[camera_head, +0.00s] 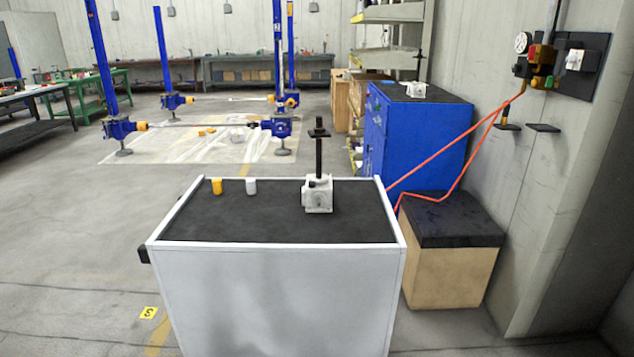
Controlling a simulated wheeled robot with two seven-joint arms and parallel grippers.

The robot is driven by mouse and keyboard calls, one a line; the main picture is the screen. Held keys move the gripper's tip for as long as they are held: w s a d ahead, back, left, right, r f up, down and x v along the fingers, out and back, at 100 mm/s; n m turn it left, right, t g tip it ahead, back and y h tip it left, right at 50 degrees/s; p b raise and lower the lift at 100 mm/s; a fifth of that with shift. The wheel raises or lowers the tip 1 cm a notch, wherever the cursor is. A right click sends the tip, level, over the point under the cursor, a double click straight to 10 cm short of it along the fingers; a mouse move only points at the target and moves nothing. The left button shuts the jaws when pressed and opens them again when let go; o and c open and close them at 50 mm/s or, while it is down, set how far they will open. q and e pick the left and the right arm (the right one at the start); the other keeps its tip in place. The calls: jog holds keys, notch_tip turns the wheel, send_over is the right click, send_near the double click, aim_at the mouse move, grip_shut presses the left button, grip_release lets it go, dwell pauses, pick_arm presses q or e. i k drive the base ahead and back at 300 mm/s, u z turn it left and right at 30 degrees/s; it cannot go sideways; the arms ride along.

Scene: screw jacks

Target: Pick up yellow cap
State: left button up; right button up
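A small yellow cap (217,186) stands upright on the black top of the white cart (280,225), near its back left. A white cap (251,187) stands just right of it, a little apart. A grey screw jack (318,194) with a tall black spindle stands on the right half of the same top. Neither of my grippers is in view, and nothing touches the yellow cap.
A blue cabinet (412,135) stands behind the cart to the right. A wooden box with a black top (452,222) is right of the cart. An orange hose (460,145) hangs from the wall fitting. Blue jack posts (278,70) stand behind. Floor left is clear.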

aim_at(217, 182)
jog(key=k, duration=1)
jog(key=u, duration=1.3)
jog(key=i, duration=6.75)
jog(key=z, duration=4)
